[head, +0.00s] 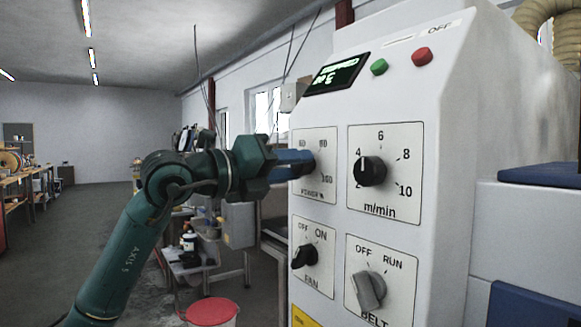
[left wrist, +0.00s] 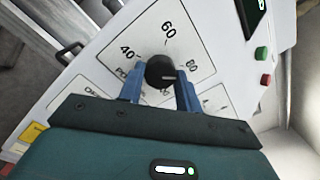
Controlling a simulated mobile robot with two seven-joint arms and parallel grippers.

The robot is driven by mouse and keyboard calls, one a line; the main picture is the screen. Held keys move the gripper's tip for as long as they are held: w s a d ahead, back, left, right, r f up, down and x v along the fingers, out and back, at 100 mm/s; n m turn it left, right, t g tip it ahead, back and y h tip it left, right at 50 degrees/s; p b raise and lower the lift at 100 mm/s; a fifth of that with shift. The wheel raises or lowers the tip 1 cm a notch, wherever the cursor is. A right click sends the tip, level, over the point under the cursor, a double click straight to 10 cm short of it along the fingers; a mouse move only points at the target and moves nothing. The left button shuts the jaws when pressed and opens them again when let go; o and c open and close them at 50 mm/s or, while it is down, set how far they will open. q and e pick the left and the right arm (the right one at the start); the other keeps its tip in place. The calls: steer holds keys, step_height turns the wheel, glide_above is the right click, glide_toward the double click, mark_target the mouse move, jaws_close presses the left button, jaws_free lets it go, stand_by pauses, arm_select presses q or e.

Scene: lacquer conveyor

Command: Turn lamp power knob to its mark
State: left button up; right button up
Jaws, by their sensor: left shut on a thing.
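The lamp power knob (left wrist: 160,72) is a round black knob on a white dial plate (left wrist: 140,40) marked 40, 60 and 80, with its POWER label partly covered. Its white pointer line points to the right in the left wrist view, near 80. My left gripper (left wrist: 160,92) has its blue fingers on either side of the knob and is shut on it. In the head view the left gripper (head: 306,163) hides the knob and the middle of the power plate (head: 312,194). No separate target mark can be made out on the dial. My right gripper is not in view.
The m/min knob (head: 372,171) sits right of the power dial, with the FAN knob (head: 304,256) and BELT knob (head: 369,291) below. A display (head: 336,74), a green button (head: 379,67) and a red button (head: 421,56) are above. A red-lidded bin (head: 212,312) stands below my arm.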

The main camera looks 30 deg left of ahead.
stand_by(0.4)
arm_select(q)
steer(key=o, duration=1)
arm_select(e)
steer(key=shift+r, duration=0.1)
arm_select(q)
steer(key=shift+s+a+f, duration=0.1)
steer(key=shift+s+a, duration=0.1)
steer(key=shift+s, duration=0.25)
steer(key=b+v, duration=0.5)
steer(key=v, duration=0.7)
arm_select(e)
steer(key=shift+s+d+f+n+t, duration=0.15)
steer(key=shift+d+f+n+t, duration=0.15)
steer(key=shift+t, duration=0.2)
arm_select(q)
steer(key=shift+s, duration=0.1)
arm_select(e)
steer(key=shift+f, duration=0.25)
